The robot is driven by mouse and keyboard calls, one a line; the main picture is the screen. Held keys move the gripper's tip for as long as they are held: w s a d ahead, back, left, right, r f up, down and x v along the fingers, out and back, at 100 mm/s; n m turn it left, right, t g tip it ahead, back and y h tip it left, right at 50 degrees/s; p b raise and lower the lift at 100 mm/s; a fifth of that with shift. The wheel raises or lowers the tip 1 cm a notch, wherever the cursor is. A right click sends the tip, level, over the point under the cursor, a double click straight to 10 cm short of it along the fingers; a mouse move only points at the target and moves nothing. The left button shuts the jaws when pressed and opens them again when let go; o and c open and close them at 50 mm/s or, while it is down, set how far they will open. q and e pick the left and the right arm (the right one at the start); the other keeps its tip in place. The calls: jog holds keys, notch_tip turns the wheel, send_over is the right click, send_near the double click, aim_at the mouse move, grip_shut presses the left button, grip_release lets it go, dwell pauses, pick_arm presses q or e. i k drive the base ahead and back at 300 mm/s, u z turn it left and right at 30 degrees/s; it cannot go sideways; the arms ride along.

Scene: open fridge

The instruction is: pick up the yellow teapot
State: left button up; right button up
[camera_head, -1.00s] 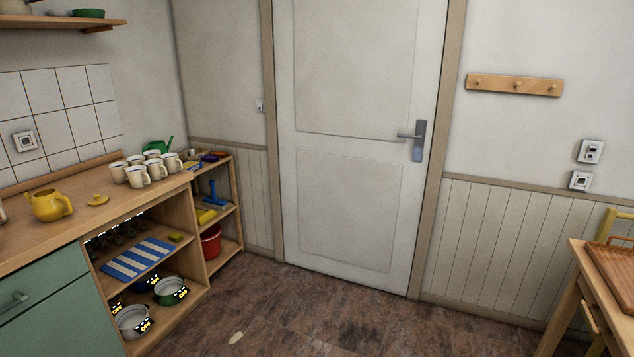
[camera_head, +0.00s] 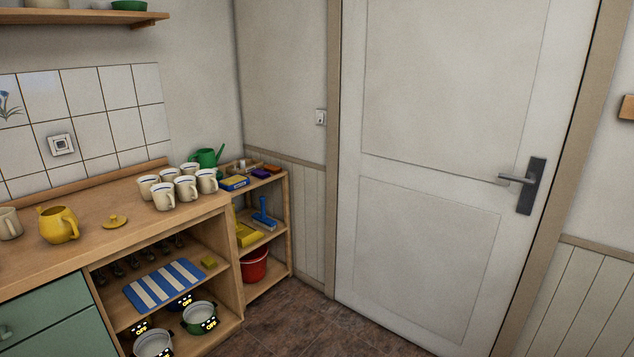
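The yellow teapot (camera_head: 59,225) stands upright on the wooden counter at the left of the head view, with its top open. Its yellow lid (camera_head: 115,221) lies apart on the counter, just to the right of the teapot. Neither of my grippers shows in the view.
Several white mugs (camera_head: 164,196) stand together on the counter (camera_head: 120,241) right of the lid, and a beige cup (camera_head: 9,223) stands left of the teapot. Pots (camera_head: 199,313) sit on the shelf below. A small shelf unit (camera_head: 288,224) and a closed door (camera_head: 430,230) lie right.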

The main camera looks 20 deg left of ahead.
aim_at(58, 224)
jog(key=u, duration=0.45)
jog(key=i, duration=1.05)
jog(key=u, duration=1.8)
jog(key=i, duration=1.05)
jog(key=u, duration=0.85)
